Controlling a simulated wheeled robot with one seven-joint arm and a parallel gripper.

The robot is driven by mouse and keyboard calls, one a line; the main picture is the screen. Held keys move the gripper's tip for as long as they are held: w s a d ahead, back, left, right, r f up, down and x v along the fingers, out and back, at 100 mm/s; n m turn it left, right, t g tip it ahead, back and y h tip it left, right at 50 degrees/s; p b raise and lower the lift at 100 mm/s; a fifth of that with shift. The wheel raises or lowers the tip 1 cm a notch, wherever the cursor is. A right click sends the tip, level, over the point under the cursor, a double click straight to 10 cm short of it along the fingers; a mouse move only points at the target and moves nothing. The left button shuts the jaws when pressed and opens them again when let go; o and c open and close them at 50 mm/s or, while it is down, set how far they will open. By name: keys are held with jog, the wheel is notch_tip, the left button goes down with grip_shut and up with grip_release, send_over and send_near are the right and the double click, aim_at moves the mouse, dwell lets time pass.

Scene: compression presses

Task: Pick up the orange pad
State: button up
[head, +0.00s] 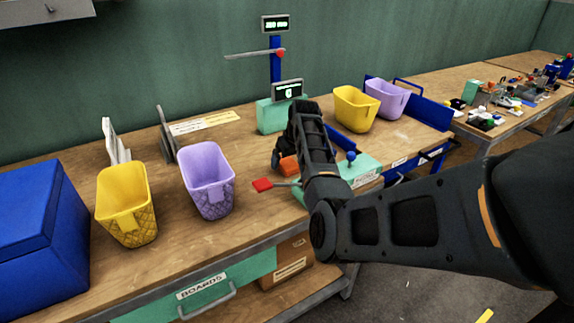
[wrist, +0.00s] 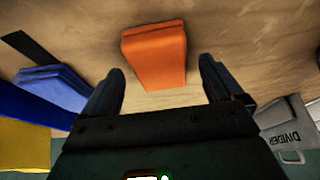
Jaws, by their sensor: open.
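The orange pad (head: 289,166) lies on the wooden workbench in the head view, partly hidden by my arm. In the wrist view the orange pad (wrist: 155,55) is a thick block lying on the wood, narrower at its lower end. My gripper (wrist: 161,67) is open, with one dark finger on each side of the pad's lower part and bare wood showing between. Most of the pad extends past the fingertips. In the head view my gripper (head: 277,156) is low over the bench by the pad, its fingers mostly hidden.
A green press with a blue post (head: 275,65) stands behind my gripper. A red-ended lever (head: 262,185) and green unit with a blue knob (head: 351,157) are close by. Lilac (head: 208,182) and yellow (head: 127,206) baskets stand left. In the wrist view a grey divider (wrist: 290,128) is at right.

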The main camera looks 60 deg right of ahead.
aim_at(291, 162)
jog(key=shift+w+f, duration=0.15)
jog(key=shift+f, duration=0.2)
jog(key=shift+f, duration=0.25)
dwell(0.4)
jog(key=c, duration=1.1)
jog(key=shift+r, duration=0.1)
jog(key=shift+d+r, duration=0.1)
jog(key=shift+r, duration=0.35)
jog(key=r, duration=0.4)
jog(key=shift+s+d+b, duration=0.35)
jog(key=shift+d+b, duration=0.05)
jog(key=s+d+r, duration=0.3)
jog(key=s+d+r+b, duration=0.1)
jog(key=s+d+r, duration=0.2)
jog(key=s+d, duration=0.1)
jog(key=shift+s+d+r, duration=0.2)
jog(key=shift+d, duration=0.05)
